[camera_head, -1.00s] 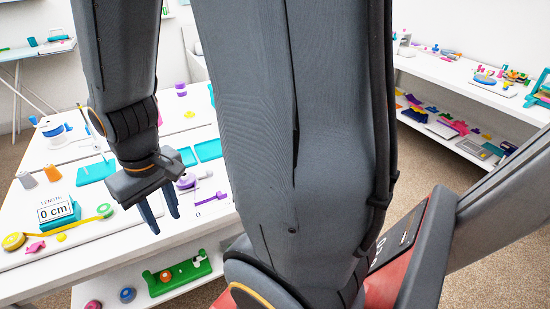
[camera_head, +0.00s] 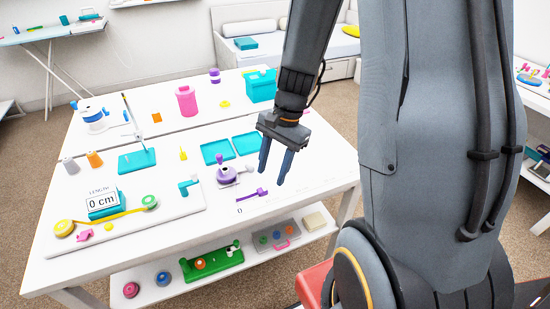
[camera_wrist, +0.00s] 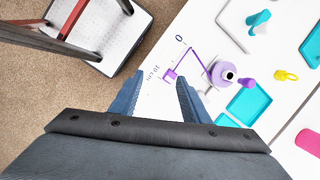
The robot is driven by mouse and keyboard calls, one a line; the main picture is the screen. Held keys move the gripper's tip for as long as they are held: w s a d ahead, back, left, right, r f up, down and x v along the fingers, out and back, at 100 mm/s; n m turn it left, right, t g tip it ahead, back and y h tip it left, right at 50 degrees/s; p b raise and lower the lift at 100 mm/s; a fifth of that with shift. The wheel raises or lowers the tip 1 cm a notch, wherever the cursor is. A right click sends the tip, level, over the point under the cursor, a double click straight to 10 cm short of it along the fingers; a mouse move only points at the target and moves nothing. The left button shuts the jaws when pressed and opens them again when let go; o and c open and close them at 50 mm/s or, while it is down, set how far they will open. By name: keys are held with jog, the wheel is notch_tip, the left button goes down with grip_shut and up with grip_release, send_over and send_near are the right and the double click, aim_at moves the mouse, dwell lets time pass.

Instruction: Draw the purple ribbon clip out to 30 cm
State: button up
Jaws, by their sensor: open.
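The purple ribbon clip (camera_head: 262,192) lies on the white table at the end of a short flat purple ribbon (camera_head: 247,197), which starts near the 0 mark. The purple ribbon dispenser (camera_head: 227,174) stands just behind it. My gripper (camera_head: 273,178) is open and empty, fingers pointing down, above the table close to the clip. In the wrist view the clip (camera_wrist: 169,74) appears between and just beyond the fingertips (camera_wrist: 159,79), beside the 10 cm mark. The exact height of the fingers over it is hard to tell.
A length sign (camera_head: 102,202) reads 0 cm. Teal trays (camera_head: 247,144) lie behind the dispenser. A yellow tape (camera_head: 110,216) lies at the front left. The tabletop right of the clip is clear to the table's edge. A lower shelf (camera_head: 160,279) holds several objects.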

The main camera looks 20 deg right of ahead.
aim_at(262, 190)
jog(key=shift+w+a+f+m+y+p, duration=0.25)
jog(key=shift+w+f+m+p, duration=0.2)
jog(key=shift+f+m, duration=0.75)
jog(key=shift+w+a+f+m+y+p, duration=0.2)
jog(key=shift+w+f+m+p, duration=0.3)
jog(key=shift+f, duration=1.25)
jog(key=shift+w+a+f+m+y+p, duration=0.25)
jog(key=shift+w+f+m, duration=0.35)
jog(key=shift+f+m, duration=0.65)
jog(key=shift+f+n, duration=0.2)
jog(key=shift+n, duration=0.05)
jog(key=shift+c, duration=0.2)
grip_shut()
jog(key=shift+r, duration=0.25)
